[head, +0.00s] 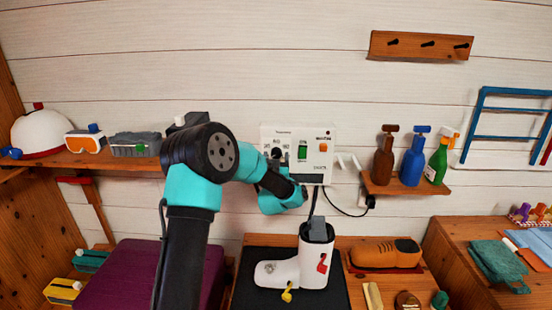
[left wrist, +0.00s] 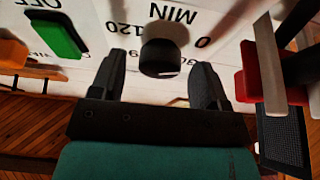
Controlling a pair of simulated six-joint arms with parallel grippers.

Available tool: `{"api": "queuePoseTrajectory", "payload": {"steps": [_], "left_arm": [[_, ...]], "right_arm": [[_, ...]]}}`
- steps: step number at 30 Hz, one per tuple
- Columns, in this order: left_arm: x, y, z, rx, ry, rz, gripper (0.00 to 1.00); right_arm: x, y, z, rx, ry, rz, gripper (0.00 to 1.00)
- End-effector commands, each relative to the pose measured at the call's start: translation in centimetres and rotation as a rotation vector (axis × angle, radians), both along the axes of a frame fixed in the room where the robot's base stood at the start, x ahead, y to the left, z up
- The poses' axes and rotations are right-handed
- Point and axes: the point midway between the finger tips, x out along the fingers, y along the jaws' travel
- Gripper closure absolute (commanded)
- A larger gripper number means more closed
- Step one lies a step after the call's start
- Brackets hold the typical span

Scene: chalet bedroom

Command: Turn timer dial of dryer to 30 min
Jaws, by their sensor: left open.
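The white dryer control box (head: 322,160) is on the plank wall above the boot, with a green switch (head: 302,152) and an orange button (head: 323,148). In the left wrist view the panel appears upside down, with "MIN", "0" and "120" printed around the dial (left wrist: 160,58). My left gripper (left wrist: 161,72) is open, one finger on each side of the dial; I cannot tell whether they touch it. The dial's pointer mark is not clear. My right gripper is not in view.
A white boot (head: 303,262) stands on a dark mat below the box, beside a brown shoe (head: 385,253). Bottles (head: 412,165) stand on a small shelf to the right. A helmet (head: 40,130) and goggles (head: 85,141) sit on the left shelf. A cable hangs right of the box.

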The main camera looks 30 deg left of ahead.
Motion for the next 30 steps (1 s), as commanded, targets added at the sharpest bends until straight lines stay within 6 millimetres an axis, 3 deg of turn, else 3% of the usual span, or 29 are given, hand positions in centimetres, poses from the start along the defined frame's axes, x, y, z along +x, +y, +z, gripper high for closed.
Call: {"api": "queuePoseTrajectory", "payload": {"steps": [11,26,30], "left_arm": [[0.38,0.21,0.18,0.000,0.000,0.000,0.32],[0.36,0.20,0.17,0.000,0.000,0.000,0.80],[0.35,0.21,0.16,0.002,0.001,0.000,0.80]], "right_arm": [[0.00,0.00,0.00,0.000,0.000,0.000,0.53],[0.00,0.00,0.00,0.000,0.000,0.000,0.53],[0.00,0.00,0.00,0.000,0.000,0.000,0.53]]}}
